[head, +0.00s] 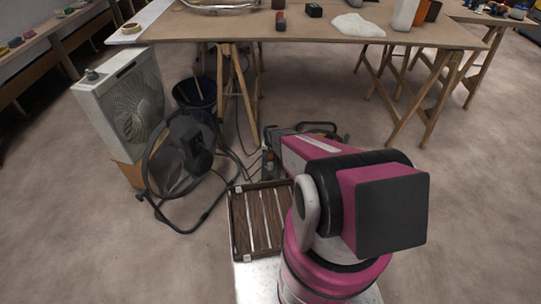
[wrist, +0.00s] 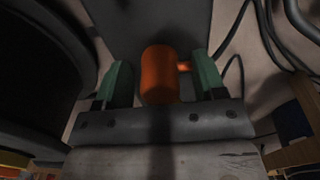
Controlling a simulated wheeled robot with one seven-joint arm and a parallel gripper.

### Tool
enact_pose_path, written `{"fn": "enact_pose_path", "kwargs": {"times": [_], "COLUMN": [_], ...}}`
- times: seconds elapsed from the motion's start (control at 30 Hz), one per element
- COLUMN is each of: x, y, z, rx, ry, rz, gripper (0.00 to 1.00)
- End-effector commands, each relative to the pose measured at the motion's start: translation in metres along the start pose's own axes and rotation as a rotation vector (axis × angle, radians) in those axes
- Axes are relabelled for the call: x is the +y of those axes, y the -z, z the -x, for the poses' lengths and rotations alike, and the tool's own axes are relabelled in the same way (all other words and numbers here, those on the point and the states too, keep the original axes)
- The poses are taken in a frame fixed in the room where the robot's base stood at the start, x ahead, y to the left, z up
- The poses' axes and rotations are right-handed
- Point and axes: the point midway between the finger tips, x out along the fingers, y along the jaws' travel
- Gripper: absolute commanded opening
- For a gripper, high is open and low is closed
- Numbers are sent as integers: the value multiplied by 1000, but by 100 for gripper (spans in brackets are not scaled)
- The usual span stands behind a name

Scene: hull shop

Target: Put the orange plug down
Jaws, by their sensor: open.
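The orange plug (wrist: 159,76) is in the wrist view, a rounded orange cylinder with a short stub on its right side. It sits between the green-tipped fingers of my gripper (wrist: 163,80), which are open. A gap shows between the plug and the left finger; the stub reaches close to the right finger, and I cannot tell if they touch. A dark grey surface (wrist: 150,20) lies behind the plug; I cannot tell whether the plug rests on it. In the head view my pink arm hides most of my gripper, and I cannot make out the plug.
A wooden slatted crate (head: 257,222) lies beside my arm. A black round fan (head: 186,158) with cables, a white box fan (head: 124,103) and a dark bucket (head: 195,93) stand at left. A trestle table (head: 300,30) spans the back. Floor at right is clear.

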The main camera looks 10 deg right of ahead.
Motion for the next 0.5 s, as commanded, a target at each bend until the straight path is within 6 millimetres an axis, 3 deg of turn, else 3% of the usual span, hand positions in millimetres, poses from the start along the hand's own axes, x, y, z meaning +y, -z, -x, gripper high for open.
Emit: {"fn": "enact_pose_path", "kwargs": {"times": [0.17,0.5], "x": [0,0], "y": [-1,-2], "z": [21,89], "rx": [1,2], "ry": [0,0], "rz": [0,0], "gripper": [64,64]}}
